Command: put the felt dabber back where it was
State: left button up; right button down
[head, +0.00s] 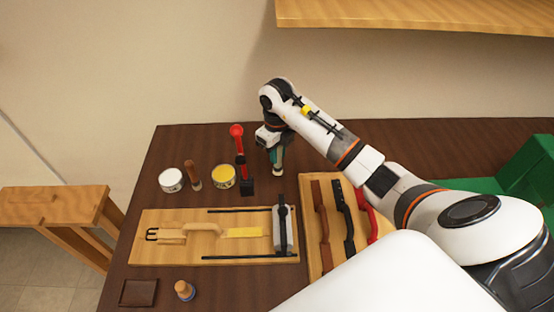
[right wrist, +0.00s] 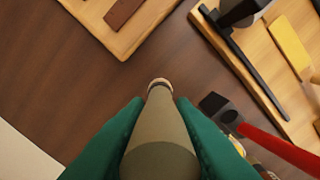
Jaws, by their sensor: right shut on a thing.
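My right gripper (head: 276,156) is above the back of the table, to the right of the red-handled tool. Its green fingers are shut on an olive, tapered tool with a pale tip, which I take for the felt dabber (right wrist: 160,130). In the head view only the dabber's pale lower end (head: 278,169) shows below the fingers. It points down and looks about upright. Whether its tip touches the table I cannot tell. My left gripper is not in view.
Left of the gripper stand a red-handled tool with a black block (head: 247,187), a yellow tin (head: 223,177), a brown-handled tool (head: 193,175) and a white tin (head: 171,180). A strap board (head: 150,251) and a handle board (head: 312,262) lie in front.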

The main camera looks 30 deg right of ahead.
notch_tip(320, 180, down, 4)
jog(key=shift+r+p, duration=0.1)
jog(key=shift+p, duration=0.45)
jog(key=shift+f, duration=0.25)
jog(key=c, duration=1.2)
grip_release()
jog(key=shift+c, duration=0.2)
